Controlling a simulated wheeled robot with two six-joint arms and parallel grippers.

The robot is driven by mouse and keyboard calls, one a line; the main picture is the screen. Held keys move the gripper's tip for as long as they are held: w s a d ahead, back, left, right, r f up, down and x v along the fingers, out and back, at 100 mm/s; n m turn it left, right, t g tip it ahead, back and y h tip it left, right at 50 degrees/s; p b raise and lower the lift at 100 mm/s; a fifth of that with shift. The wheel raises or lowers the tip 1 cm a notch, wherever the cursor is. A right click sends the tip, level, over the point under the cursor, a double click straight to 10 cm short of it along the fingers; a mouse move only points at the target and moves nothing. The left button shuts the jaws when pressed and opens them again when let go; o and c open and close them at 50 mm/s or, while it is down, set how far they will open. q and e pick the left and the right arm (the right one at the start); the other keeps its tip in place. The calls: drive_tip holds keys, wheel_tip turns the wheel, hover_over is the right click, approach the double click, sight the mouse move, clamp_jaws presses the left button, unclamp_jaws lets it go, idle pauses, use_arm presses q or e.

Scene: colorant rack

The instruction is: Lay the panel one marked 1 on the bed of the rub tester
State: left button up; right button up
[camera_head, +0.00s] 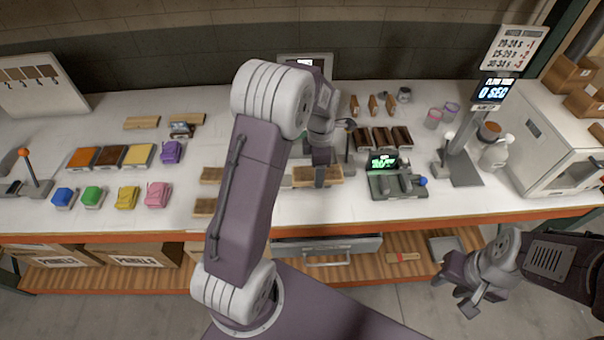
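My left gripper (320,178) points down at a light wood panel (334,174) on the bench, left of the rub tester. Its fingers overlap the panel in this view, and I cannot tell whether they grip it. My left arm hides part of the bench there. Two more wood panels (206,208) show left of the arm, partly hidden by it; no number is readable on any panel. The device with a green display, which looks like the rub tester (400,188), stands right of the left gripper. My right gripper (453,296) is open and empty, below the bench front at right.
Dark wood blocks (381,138) stand behind the tester. A stand with a display (466,165) and a white cabinet (548,150) are at right. Coloured blocks and pouches (126,198) fill the left. A drawer (330,250) shows below the orange bench edge (450,215).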

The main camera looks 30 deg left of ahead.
use_arm(q)
drive_tip(key=w+a+f, duration=0.1)
drive_tip(key=a, duration=0.1)
drive_tip(key=a+f+p, duration=0.1)
drive_tip(key=a+f, duration=0.1)
drive_tip(key=w+a+f, duration=0.1)
drive_tip(key=a, duration=0.2)
drive_tip(key=shift+w+f, duration=0.2)
drive_tip(key=shift+w, duration=0.1)
drive_tip(key=shift+s+d+f, duration=0.1)
drive_tip(key=shift+f, duration=0.1)
wheel_tip(320, 180, down, 3)
drive_tip(key=shift+f+p, duration=0.2)
drive_tip(key=shift+p, duration=0.5)
drive_tip(key=shift+f, duration=0.1)
drive_tip(key=shift+f, duration=0.15)
drive_tip(key=o, duration=1.4)
drive_tip(key=shift+o, duration=0.2)
